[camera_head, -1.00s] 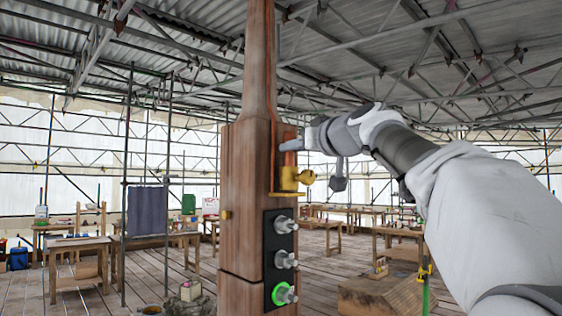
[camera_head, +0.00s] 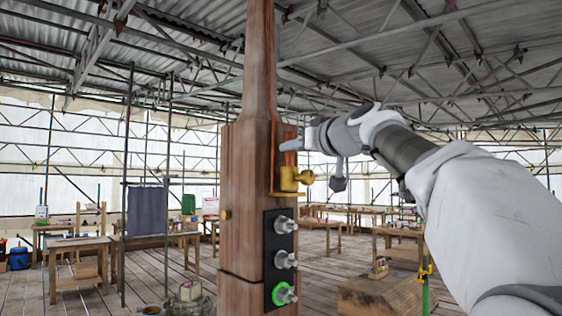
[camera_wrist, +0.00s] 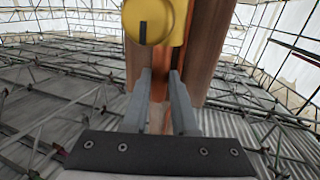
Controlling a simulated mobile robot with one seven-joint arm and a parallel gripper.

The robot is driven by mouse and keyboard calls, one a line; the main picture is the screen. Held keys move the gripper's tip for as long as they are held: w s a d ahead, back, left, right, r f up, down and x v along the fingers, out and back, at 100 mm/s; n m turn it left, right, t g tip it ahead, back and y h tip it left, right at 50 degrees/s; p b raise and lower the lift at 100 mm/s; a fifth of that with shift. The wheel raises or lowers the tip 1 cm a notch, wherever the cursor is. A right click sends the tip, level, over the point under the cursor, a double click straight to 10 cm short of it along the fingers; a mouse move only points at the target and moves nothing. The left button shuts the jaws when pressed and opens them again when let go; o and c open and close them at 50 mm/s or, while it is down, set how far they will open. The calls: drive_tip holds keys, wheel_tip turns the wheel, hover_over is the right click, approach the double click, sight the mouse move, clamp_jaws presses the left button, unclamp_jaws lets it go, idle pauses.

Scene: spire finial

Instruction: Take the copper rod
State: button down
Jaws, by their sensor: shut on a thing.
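The copper rod (camera_wrist: 159,88) runs upright between my two fingers in the wrist view. In the head view a short length of the rod (camera_head: 290,158) shows at the right side of the wooden spire post, just above a brass clamp (camera_head: 289,180). My gripper (camera_head: 287,146) reaches in from the right and is shut on the rod. In the wrist view my gripper (camera_wrist: 161,76) has one finger on each side of it. The brass clamp (camera_wrist: 156,20) fills the top middle there. The rod's lower end is hidden by the clamp.
The wooden post (camera_head: 246,190) stands close in front. A black panel (camera_head: 276,252) with several grey knobs is on its right face, the lowest ringed green. A wooden block (camera_head: 380,297) lies on the floor to the right. Workbenches and scaffolding stand farther back.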

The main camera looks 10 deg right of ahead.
drive_tip(key=shift+r, duration=0.2)
wheel_tip(320, 180, up, 10)
drive_tip(key=p, duration=0.3)
drive_tip(key=shift+f, duration=0.15)
idle(0.4)
